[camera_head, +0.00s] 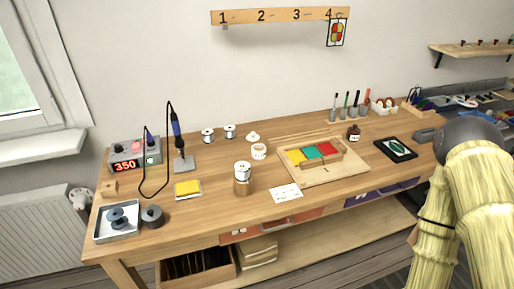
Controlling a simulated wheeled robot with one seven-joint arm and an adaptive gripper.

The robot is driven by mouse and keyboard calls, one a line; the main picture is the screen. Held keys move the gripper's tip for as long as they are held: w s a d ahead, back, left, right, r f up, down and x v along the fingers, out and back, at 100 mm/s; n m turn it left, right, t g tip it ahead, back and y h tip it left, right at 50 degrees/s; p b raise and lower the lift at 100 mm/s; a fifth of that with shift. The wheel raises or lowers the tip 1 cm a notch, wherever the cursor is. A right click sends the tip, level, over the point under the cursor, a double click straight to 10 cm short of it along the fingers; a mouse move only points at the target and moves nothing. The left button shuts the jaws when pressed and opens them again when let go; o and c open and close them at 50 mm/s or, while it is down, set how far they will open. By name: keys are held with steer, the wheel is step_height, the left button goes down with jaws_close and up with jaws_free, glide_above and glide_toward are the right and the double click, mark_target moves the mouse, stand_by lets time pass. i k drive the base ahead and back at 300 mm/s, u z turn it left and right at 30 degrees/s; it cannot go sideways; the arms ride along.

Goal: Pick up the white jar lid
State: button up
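The white jar lid (253,137) lies on the wooden workbench (225,205), toward its back edge and left of the middle. It looks like a small white disc with a raised knob. A small white jar (259,152) stands just in front of it, apart from the lid. My arm fills the right edge of the picture, in front of the bench. My gripper is not in view, so its opening and anything in it cannot be seen.
Two spools (208,135) stand left of the lid. A soldering iron in its stand (184,163) is farther left. A wooden tray (312,178) with coloured blocks is to the right.

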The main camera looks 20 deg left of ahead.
mark_target(252, 137)
steer(key=z, duration=0.8)
steer(key=k, duration=0.75)
steer(key=u, duration=1.8)
steer(key=i, duration=0.5)
steer(key=u, duration=0.05)
